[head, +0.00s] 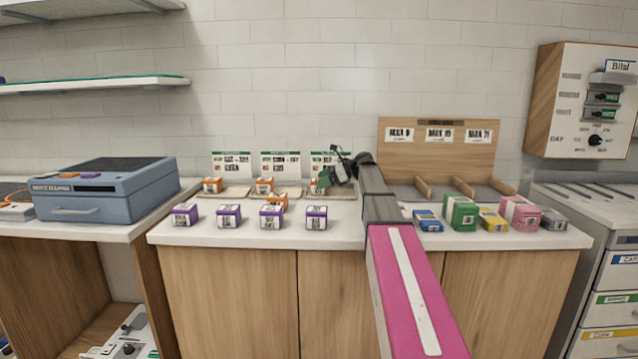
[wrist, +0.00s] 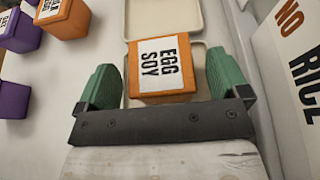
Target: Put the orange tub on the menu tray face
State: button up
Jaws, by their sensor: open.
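An orange tub (wrist: 162,82) with a white "EGG SOY" label sits between the two green fingers of my gripper (wrist: 163,85) in the wrist view. The fingers are open, with a gap on each side of the tub. A shallow cream tray (wrist: 200,55) shows around the tub, which appears to rest on it; its underside is hidden. In the head view my gripper (head: 330,180) is over the right one of three trays, in front of a menu card (head: 322,160), and mostly hides the tub there. Other orange tubs stand at the left tray (head: 212,185) and middle tray (head: 264,186).
Several purple tubs (head: 228,215) stand along the counter front. A wooden divider rack (head: 437,160) and coloured boxes (head: 461,213) are on the right. A blue case (head: 105,190) is at the left. In the wrist view a card (wrist: 290,60) stands close to the right finger.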

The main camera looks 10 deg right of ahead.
jog(key=v, duration=1)
